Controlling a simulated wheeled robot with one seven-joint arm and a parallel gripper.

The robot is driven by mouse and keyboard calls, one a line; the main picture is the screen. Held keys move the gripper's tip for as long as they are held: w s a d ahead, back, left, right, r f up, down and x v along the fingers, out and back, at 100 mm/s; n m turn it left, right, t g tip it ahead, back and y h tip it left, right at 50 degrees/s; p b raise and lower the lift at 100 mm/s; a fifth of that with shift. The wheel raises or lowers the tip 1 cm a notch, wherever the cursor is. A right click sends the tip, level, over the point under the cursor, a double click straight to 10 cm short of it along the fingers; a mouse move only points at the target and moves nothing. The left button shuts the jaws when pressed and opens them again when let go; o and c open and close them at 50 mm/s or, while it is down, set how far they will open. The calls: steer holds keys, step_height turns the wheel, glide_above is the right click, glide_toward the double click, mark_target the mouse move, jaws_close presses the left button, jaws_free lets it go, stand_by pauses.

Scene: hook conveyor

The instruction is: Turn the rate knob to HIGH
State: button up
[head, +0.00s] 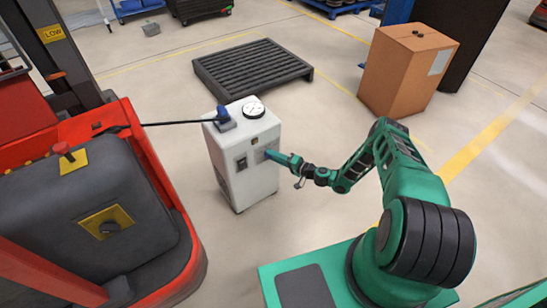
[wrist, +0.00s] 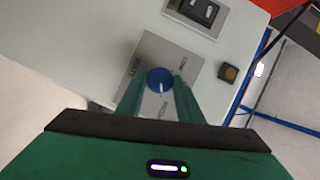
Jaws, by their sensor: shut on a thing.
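The rate knob (wrist: 160,78) is blue and round with a white pointer line, on a grey plate (wrist: 185,52) on the white cabinet's front. In the wrist view the pointer aims down, slightly right. Small markings surround the knob, too small to read surely. My gripper (wrist: 158,90) is shut on the knob, one green finger on each side. In the head view my gripper (head: 273,156) reaches the front of the white cabinet (head: 248,185) from the right, and its fingertips hide the knob there.
A black rocker switch (wrist: 203,11) and a dark square button (wrist: 229,72) sit near the plate. A gauge (head: 253,110) and blue connector (head: 223,114) top the cabinet; a black cable (head: 175,123) runs to the red truck (head: 150,170). A pallet (head: 252,68) and carton (head: 405,75) stand behind.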

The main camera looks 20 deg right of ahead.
steer(key=shift+d+f, duration=0.25)
steer(key=shift+d, duration=0.05)
steer(key=o, duration=1.1)
steer(key=shift+c, duration=0.2)
steer(key=shift+a, duration=0.15)
steer(key=v, duration=1)
steer(key=shift+s+d, duration=0.25)
